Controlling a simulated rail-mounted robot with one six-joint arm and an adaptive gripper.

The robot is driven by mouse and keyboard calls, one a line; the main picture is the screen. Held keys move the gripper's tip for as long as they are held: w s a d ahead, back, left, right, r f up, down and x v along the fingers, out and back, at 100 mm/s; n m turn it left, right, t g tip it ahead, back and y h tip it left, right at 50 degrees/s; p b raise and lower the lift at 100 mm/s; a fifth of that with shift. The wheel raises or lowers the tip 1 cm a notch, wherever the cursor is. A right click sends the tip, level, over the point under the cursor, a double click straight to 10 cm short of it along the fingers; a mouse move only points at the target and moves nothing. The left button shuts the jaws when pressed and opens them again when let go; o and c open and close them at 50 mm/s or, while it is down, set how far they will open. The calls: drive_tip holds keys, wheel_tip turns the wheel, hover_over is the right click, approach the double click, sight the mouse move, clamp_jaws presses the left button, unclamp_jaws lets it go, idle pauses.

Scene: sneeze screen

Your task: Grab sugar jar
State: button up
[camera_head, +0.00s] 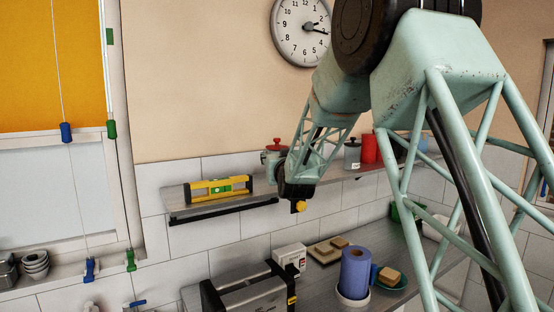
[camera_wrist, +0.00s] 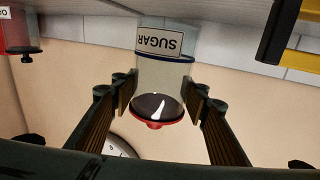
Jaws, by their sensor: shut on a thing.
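The sugar jar (camera_wrist: 163,72) is in the middle of the wrist view, which is upside down. It is clear glass with a white SUGAR label and a dark lid with a red rim and knob. My gripper (camera_wrist: 158,96) is shut on it, one finger on each side of the glass near the lid. In the head view the jar (camera_head: 277,146) shows only its red top and some glass beside my wrist. My arm hides the rest. I cannot tell whether its base touches the shelf (camera_head: 176,199).
A yellow level (camera_head: 219,186) lies on the shelf to the left. A grey-lidded jar (camera_head: 352,154) and red jars (camera_head: 369,149) stand to the right. Below, a counter holds a blue paper roll (camera_head: 355,272) and a toaster-like appliance (camera_head: 247,291). A clock (camera_head: 301,30) hangs above.

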drive_tip(key=a+r+b+v, duration=0.1)
drive_tip(key=a+b+v, duration=0.1)
drive_tip(key=v, duration=1.1)
drive_tip(key=shift+s+r, duration=0.2)
drive_tip(key=shift+s, duration=0.5)
